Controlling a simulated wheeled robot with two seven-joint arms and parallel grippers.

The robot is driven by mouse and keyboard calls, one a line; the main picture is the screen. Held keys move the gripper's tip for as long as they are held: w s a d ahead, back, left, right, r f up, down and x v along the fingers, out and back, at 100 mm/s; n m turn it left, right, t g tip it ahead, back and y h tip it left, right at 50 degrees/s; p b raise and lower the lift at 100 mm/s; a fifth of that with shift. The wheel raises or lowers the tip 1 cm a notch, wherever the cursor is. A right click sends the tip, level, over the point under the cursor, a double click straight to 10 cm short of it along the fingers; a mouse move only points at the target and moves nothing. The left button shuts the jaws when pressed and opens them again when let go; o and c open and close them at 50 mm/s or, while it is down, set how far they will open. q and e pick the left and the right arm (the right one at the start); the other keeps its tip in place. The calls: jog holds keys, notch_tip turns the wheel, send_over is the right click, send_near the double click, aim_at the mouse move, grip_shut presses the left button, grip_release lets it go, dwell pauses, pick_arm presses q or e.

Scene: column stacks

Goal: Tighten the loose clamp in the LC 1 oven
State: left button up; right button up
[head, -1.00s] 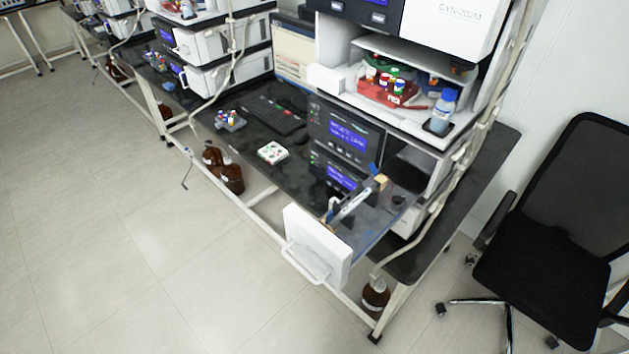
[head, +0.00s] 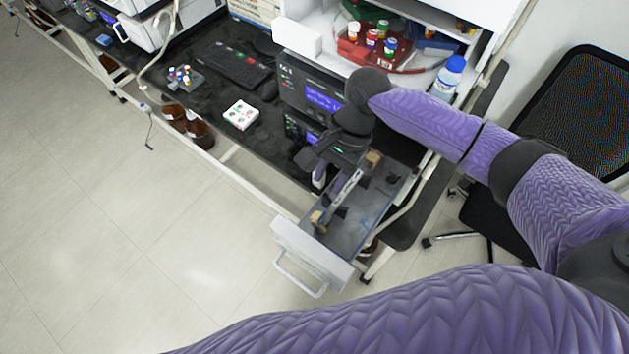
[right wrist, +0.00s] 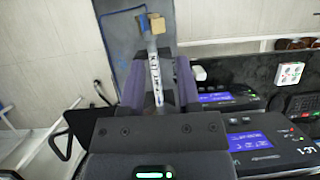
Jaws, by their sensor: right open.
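The LC 1 oven is a pulled-out drawer with a white front (head: 309,257) and a grey floor (head: 374,206). A silver column (head: 347,186) lies along it, with a tan block at each end (head: 374,159). Small dark clamp parts show beside the column; which one is loose I cannot tell. My right gripper (head: 326,178) is open at the drawer's left edge, near the column. In the right wrist view, the column (right wrist: 156,78) and one tan block (right wrist: 158,25) show between and beyond the two fingers. The gripper looks empty. My left gripper is out of view.
Instrument modules with blue screens (head: 322,98) stand right behind the drawer. A black chair (head: 583,105) stands right.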

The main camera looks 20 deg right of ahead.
aim_at(322, 215)
jog(key=s+f, duration=0.1)
jog(key=s+a+f, duration=0.1)
jog(key=s+f, duration=0.3)
jog(key=shift+s+a+b, duration=0.2)
jog(key=shift+a+b, duration=0.2)
jog(key=shift+w+a+f, duration=0.25)
jog(key=shift+w+f, duration=0.15)
jog(key=shift+f, duration=0.2)
jog(key=shift+w+a+f, duration=0.2)
jog(key=shift+w+f, duration=0.2)
jog(key=shift+f, duration=0.15)
jog(key=shift+s+d+r, duration=0.1)
jog(key=shift+s+d, duration=0.1)
jog(key=shift+d, duration=0.05)
jog(key=shift+s, duration=0.1)
jog(key=shift+c, duration=0.2)
jog(key=shift+w+a, duration=0.15)
jog(key=shift+w, duration=0.1)
jog(key=c, duration=0.5)
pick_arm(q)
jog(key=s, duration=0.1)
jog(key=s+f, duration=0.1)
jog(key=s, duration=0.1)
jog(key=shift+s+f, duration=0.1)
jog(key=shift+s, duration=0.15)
pick_arm(e)
jog(key=shift+r, duration=0.1)
grip_shut()
